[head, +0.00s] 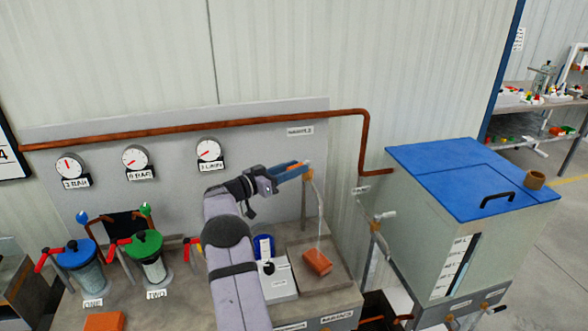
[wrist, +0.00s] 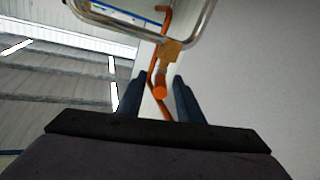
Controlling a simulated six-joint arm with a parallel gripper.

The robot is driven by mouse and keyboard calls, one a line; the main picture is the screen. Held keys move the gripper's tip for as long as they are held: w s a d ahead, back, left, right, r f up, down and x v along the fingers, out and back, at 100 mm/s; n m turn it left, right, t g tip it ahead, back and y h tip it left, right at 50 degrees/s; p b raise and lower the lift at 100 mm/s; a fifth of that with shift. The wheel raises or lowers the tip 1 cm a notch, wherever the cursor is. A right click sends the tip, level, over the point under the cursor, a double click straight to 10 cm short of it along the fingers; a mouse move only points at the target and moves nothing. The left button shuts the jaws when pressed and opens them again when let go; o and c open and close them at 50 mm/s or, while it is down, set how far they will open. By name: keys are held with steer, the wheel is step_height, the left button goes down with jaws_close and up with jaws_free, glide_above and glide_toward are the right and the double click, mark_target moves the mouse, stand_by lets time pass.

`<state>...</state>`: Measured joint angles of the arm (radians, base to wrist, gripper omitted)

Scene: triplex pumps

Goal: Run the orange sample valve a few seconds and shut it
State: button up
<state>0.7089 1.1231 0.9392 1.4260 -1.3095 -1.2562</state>
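The orange sample valve handle (wrist: 160,91) shows in the wrist view between the two dark fingers of my gripper (wrist: 158,88), with a gap on each side. In the head view, my gripper (head: 290,170) has blue fingers around the orange handle at the brass valve (head: 307,169). The fingers look open, and whether one touches the handle cannot be told. A thin pale stream (head: 318,213) falls from the valve spout towards an orange-brown cup (head: 317,262), which looks tilted in the grey tray (head: 338,283).
A copper pipe (head: 190,126) runs along the backboard above three dials. Blue-lidded and green-lidded pots (head: 148,246) stand left of my arm. A white box (head: 280,279) and blue container (head: 263,246) stand near the tray. A blue-topped tank (head: 470,175) stands right.

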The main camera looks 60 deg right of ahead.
steer(key=b+v, duration=0.2)
steer(key=v, duration=0.5)
steer(key=shift+b, duration=0.4)
steer(key=shift+a, duration=0.1)
